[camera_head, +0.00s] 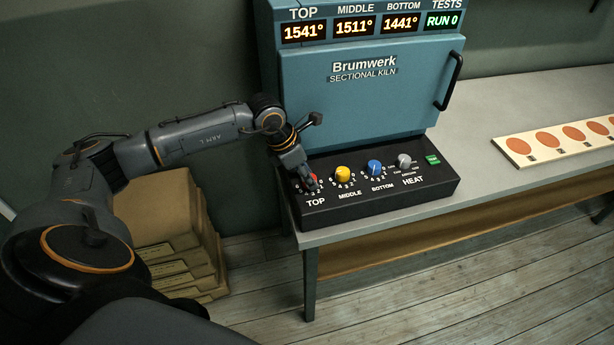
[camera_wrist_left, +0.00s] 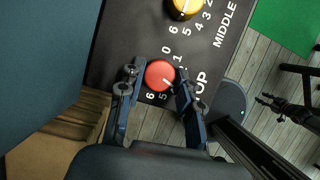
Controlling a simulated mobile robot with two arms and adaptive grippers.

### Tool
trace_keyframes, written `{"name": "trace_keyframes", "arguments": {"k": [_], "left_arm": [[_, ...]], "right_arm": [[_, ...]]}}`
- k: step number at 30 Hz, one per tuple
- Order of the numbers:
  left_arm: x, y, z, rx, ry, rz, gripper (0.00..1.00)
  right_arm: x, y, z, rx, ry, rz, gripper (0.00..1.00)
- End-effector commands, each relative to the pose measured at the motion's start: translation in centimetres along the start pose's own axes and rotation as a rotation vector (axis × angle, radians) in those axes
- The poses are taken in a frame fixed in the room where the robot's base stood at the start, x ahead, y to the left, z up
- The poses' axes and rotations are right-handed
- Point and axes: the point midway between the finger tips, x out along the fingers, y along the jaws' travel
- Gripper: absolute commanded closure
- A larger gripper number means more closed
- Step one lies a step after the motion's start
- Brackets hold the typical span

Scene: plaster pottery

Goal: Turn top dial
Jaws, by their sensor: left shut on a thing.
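The red top dial (camera_head: 309,181) sits at the left end of the kiln's black control panel (camera_head: 346,212), above the label TOP. My left gripper (camera_head: 305,179) reaches down onto it and partly covers it. In the left wrist view the red dial (camera_wrist_left: 160,75) lies between the two fingers of my left gripper (camera_wrist_left: 156,84), which are shut on it. The top display (camera_head: 304,31) reads 1541°.
The yellow middle dial (camera_head: 343,173), blue bottom dial (camera_head: 375,167) and grey heat dial (camera_head: 404,160) stand in a row to the right, with a green button (camera_head: 433,160) beyond. The blue kiln (camera_head: 360,90) rises behind. Stacked boxes (camera_head: 180,240) stand below left. A cream board with orange discs (camera_head: 560,139) lies at right.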

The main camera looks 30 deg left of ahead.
Motion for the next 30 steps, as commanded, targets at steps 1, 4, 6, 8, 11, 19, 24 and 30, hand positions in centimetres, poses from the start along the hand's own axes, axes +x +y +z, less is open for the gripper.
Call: {"name": "trace_keyframes", "arguments": {"k": [1, 4, 6, 8, 11, 19, 24, 30], "left_arm": [[0.3, -0.1, -0.1, -0.033, -0.002, 0.016, 0.97], [0.4, -0.1, -0.1, -0.117, -0.002, 0.05, 0.97], [0.4, -0.2, -0.1, -0.178, -0.003, 0.076, 0.97], [0.4, -0.2, -0.1, -0.23, -0.003, 0.098, 0.97], [0.4, -0.2, 0.0, -0.317, -0.004, 0.135, 0.97], [0.4, -0.3, 0.1, -0.537, -0.004, 0.225, 0.97], [0.3, -0.4, 0.1, -0.646, -0.003, 0.269, 0.97], [0.2, -0.4, 0.2, -0.733, -0.003, 0.305, 0.97]], "right_arm": [[0.6, 0.0, 0.1, 0.0, 0.0, 0.0, 0.6], [1.4, 0.0, 0.1, 0.0, 0.0, 0.0, 0.6], [2.0, 0.0, 0.2, 0.0, 0.0, 0.0, 0.6], [2.5, 0.0, 0.2, 0.0, 0.0, 0.0, 0.6], [3.4, 0.0, 0.3, 0.0, 0.0, 0.0, 0.6], [5.6, -0.1, 0.5, 0.0, 0.0, 0.0, 0.6], [6.5, -0.1, 0.6, 0.0, 0.0, 0.0, 0.6], [7.2, -0.1, 0.6, 0.0, 0.001, 0.0, 0.6]]}}
